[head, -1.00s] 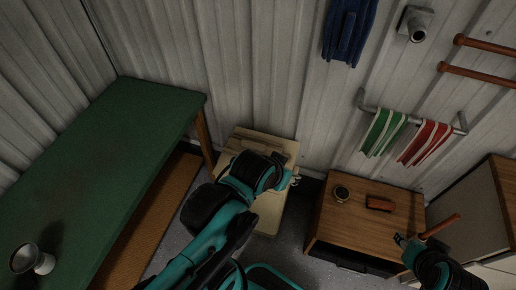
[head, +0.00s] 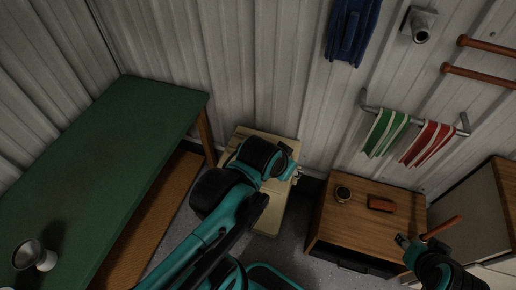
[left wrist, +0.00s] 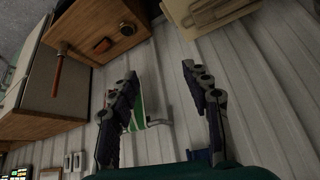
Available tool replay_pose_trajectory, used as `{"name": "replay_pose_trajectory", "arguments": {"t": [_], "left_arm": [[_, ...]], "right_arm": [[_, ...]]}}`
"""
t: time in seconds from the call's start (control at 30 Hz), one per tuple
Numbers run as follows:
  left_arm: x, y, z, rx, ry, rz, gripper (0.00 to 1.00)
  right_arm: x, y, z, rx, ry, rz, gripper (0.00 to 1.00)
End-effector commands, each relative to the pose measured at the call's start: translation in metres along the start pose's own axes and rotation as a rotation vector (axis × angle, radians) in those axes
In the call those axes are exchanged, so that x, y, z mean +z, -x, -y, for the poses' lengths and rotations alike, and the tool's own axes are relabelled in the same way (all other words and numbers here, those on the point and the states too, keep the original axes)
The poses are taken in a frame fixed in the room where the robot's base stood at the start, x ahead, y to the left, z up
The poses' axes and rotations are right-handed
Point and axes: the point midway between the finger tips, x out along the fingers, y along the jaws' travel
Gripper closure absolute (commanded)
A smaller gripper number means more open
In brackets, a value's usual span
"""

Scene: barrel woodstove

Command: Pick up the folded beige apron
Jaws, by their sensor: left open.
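A tan folded cloth, likely the beige apron (head: 243,144), lies on a low cream stand (head: 271,219) against the wall; my left arm covers much of it in the head view. Tan folded layers also show at the top edge of the left wrist view (left wrist: 208,12). My left gripper (head: 294,172) is over the stand's right side. In the left wrist view its fingers (left wrist: 160,78) are spread, with nothing between them but background. My right gripper (head: 404,241) is at the lower right, beside an orange-brown stick (head: 442,228); its jaws are too small to read.
A green-topped table (head: 100,165) stands left of the stand. A wooden cabinet (head: 365,225) to the right bears a small round item (head: 343,193) and a brown block (head: 381,203). Green (head: 385,134) and red (head: 428,143) striped towels hang on a wall rail above it.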

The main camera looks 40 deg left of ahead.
Motion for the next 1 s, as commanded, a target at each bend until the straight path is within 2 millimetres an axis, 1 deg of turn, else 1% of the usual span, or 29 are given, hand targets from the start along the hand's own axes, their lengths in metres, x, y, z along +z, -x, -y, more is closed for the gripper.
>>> {"name": "replay_pose_trajectory", "arguments": {"t": [0.03, 0.1, 0.17, 0.27, 0.37, 0.4, 0.47, 0.53, 0.63, 0.77, 0.8, 0.87, 0.9, 1.0], "left_arm": [[-0.014, -0.003, 0.007, -0.004, -0.035, 0.020, 0.52], [-0.032, -0.010, 0.018, -0.004, -0.105, 0.057, 0.52], [-0.047, -0.019, 0.028, 0.000, -0.171, 0.091, 0.52], [-0.069, -0.039, 0.048, 0.016, -0.280, 0.146, 0.52], [-0.087, -0.065, 0.069, 0.043, -0.387, 0.198, 0.52], [-0.094, -0.076, 0.079, 0.056, -0.430, 0.217, 0.52], [-0.101, -0.095, 0.093, 0.079, -0.494, 0.244, 0.52], [-0.107, -0.119, 0.111, 0.110, -0.569, 0.273, 0.52], [-0.110, -0.156, 0.137, 0.161, -0.672, 0.309, 0.52], [-0.103, -0.208, 0.172, 0.239, -0.807, 0.342, 0.52], [-0.098, -0.224, 0.183, 0.266, -0.847, 0.349, 0.52], [-0.089, -0.249, 0.198, 0.306, -0.906, 0.357, 0.52], [-0.082, -0.265, 0.207, 0.332, -0.944, 0.360, 0.52], [-0.063, -0.299, 0.227, 0.393, -1.028, 0.361, 0.52]], "right_arm": [[0.000, 0.001, 0.000, 0.000, 0.000, 0.000, 0.60], [-0.001, 0.001, 0.000, 0.000, 0.000, 0.000, 0.60], [-0.001, 0.001, 0.000, 0.000, 0.000, 0.000, 0.60], [-0.001, 0.002, 0.000, 0.000, 0.000, 0.000, 0.60], [-0.002, 0.002, 0.000, 0.000, 0.000, 0.000, 0.60], [-0.002, 0.003, 0.000, 0.000, 0.000, 0.000, 0.60], [-0.002, 0.003, 0.000, 0.000, 0.000, 0.000, 0.60], [-0.003, 0.003, 0.000, 0.000, 0.000, 0.000, 0.60], [-0.003, 0.004, 0.000, 0.000, 0.000, 0.000, 0.60], [-0.003, 0.005, 0.000, 0.000, 0.000, 0.000, 0.60], [-0.004, 0.005, 0.000, 0.000, 0.000, 0.000, 0.60], [-0.004, 0.005, 0.000, 0.000, 0.000, 0.000, 0.60], [-0.004, 0.005, 0.000, 0.000, 0.000, 0.000, 0.60], [-0.004, 0.006, 0.000, 0.000, 0.000, 0.000, 0.60]]}}
